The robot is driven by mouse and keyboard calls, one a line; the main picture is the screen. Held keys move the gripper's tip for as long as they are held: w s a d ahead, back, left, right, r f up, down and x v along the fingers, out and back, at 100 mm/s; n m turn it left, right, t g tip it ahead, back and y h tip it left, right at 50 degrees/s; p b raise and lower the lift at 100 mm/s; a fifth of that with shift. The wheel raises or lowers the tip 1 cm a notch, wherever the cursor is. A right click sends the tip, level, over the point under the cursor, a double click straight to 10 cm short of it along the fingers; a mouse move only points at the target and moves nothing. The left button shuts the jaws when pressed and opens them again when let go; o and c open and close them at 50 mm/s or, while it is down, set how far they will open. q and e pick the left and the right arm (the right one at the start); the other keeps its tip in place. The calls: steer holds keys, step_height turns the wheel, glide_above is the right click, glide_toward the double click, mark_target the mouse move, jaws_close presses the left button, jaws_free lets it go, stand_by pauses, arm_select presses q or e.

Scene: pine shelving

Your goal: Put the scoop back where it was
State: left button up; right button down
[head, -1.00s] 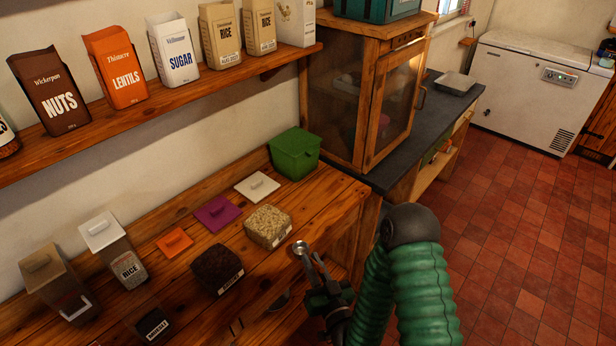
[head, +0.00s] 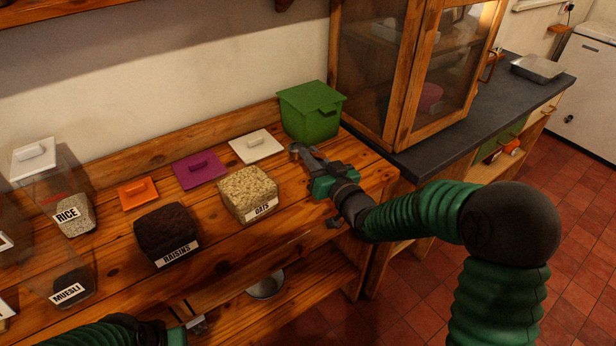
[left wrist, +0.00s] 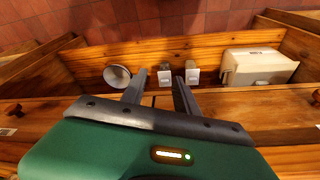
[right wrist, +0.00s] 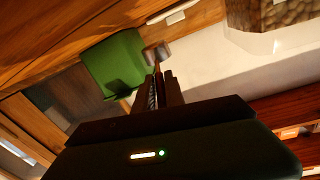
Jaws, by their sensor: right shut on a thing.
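The metal scoop (head: 296,151) is in my right gripper (head: 315,168), its small round cup pointing left and away, above the back of the shelf between the white lid (head: 251,146) and the green box (head: 311,110). In the right wrist view the scoop cup (right wrist: 156,53) shows beyond the closed fingers (right wrist: 160,88), with the green box (right wrist: 115,65) to its left. I cannot tell whether the scoop touches the shelf. My left gripper (head: 193,324) is at the shelf's front edge; the left wrist view shows its fingers (left wrist: 162,90) apart and empty.
Clear bins of oats (head: 248,196), raisins (head: 166,235), rice (head: 74,214) and muesli (head: 73,287) stand on the shelf (head: 215,240). A purple lid (head: 200,170) and an orange lid (head: 138,194) lie behind. A glass-fronted cabinet (head: 398,70) stands right of the green box. A round metal dish (head: 266,286) sits below.

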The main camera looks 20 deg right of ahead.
steer(key=f, duration=0.2)
steer(key=d+f+b, duration=0.1)
steer(key=f, duration=0.2)
steer(key=shift+d, duration=0.15)
steer(key=shift+a+r, duration=0.1)
steer(key=shift+a, duration=0.1)
steer(key=c, duration=1.6)
jaws_free()
steer(key=shift+a, duration=0.2)
steer(key=shift+o, duration=1)
steer(key=shift+d, duration=0.1)
steer(key=shift+d, duration=0.1)
steer(key=shift+s, duration=0.15)
steer(key=p+v, duration=0.1)
steer(key=v, duration=1)
steer(key=shift+s, duration=0.35)
